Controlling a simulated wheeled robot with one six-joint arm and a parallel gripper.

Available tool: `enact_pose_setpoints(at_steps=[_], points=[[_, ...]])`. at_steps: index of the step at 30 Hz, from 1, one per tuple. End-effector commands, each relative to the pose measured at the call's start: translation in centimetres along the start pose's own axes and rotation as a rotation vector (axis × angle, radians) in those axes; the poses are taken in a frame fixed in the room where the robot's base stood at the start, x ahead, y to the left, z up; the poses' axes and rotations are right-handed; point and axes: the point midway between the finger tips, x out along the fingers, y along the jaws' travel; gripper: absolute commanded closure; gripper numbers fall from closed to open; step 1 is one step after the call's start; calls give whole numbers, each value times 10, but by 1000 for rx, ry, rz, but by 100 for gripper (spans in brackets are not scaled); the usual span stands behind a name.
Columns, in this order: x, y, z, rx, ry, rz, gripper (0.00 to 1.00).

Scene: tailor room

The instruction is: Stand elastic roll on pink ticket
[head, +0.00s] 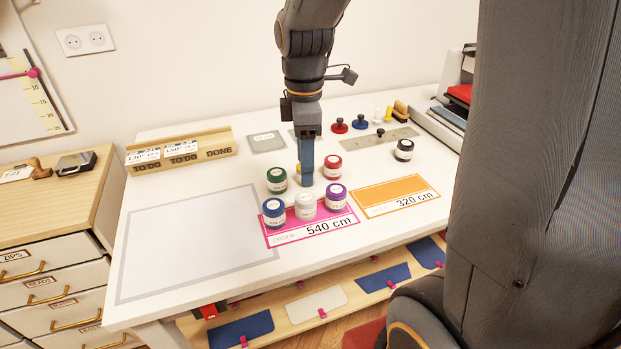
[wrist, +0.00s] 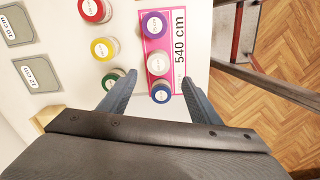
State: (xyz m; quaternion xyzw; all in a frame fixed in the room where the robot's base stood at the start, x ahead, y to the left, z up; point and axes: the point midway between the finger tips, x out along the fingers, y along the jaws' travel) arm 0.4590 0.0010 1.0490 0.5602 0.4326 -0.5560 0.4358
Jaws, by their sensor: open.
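The pink ticket (head: 285,238), marked 540 cm, lies on the white table; it also shows in the wrist view (wrist: 159,42). Three elastic rolls stand upright on or at it in a row: blue (head: 274,215), white (head: 306,208) and purple (head: 336,198). A green roll (head: 277,181), a red roll (head: 333,168) and a mostly hidden yellow roll (head: 299,168) stand behind the ticket. A black roll (head: 403,150) stands far right. My gripper (head: 306,184) is open, pointing down behind the white roll. In the wrist view, white (wrist: 158,64) and blue (wrist: 161,92) appear between its fingers (wrist: 158,78).
An orange ticket (head: 372,200), marked 320 cm, lies empty right of the pink one. A grey-outlined area (head: 195,245) on the left is clear.

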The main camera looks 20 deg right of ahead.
Motion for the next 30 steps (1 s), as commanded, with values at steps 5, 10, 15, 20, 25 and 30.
enact_pose_setpoints(at_steps=[5,10,15,20,25,30], points=[[19,-25,7,363,12,25,42],[40,-53,15,802,41,52,42],[55,-75,21,1137,73,66,42],[61,-85,22,1293,90,70,42],[62,-87,22,1325,94,71,42],[62,-87,22,1323,94,71,42]])
